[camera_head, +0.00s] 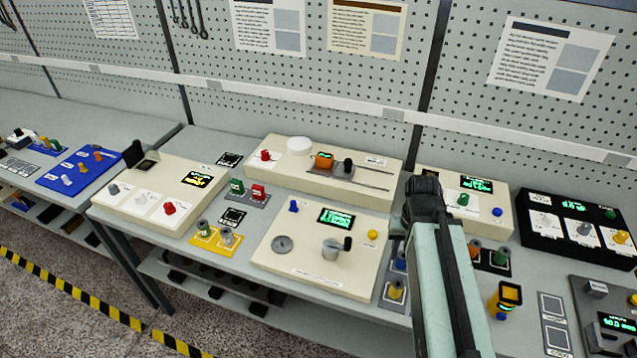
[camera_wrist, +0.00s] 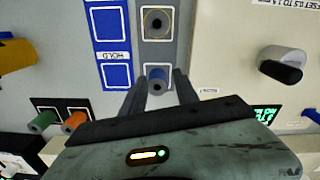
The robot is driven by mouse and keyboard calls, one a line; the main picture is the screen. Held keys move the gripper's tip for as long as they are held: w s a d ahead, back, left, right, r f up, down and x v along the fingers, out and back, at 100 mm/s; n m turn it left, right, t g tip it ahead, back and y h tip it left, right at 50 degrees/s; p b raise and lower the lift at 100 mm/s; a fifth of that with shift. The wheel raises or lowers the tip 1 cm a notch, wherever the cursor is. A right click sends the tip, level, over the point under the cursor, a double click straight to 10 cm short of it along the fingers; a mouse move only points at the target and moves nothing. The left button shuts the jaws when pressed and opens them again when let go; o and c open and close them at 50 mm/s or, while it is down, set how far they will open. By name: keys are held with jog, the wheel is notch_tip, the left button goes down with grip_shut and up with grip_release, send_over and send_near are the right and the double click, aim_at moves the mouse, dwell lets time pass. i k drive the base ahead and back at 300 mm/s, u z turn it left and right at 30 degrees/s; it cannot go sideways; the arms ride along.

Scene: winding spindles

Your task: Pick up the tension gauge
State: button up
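The tension gauge appears to be the yellow handheld device with a dark, lit display (camera_head: 507,297), standing on the bench to the right of my arm. A yellow-orange part of what looks like the same thing shows at the left edge of the wrist view (camera_wrist: 15,53). My gripper (camera_wrist: 158,80) is open and points down. Its two dark fingers are apart, with a blue spool (camera_wrist: 157,76) visible between them from above. I cannot tell how high the fingers are above it. In the head view my arm hides most of the gripper.
A yellow spool (camera_head: 396,290) stands near the blue one. Orange and green spools (camera_head: 501,257) stand behind the gauge. A cream crank panel (camera_head: 310,270) lies left of my arm, and a black switch box (camera_head: 560,215) lies to the right. Blue cards (camera_wrist: 113,30) lie flat beside the spools.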

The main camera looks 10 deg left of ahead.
aim_at(325, 161)
jog(key=k, duration=0.8)
jog(key=u, duration=1.35)
jog(key=i, duration=1.7)
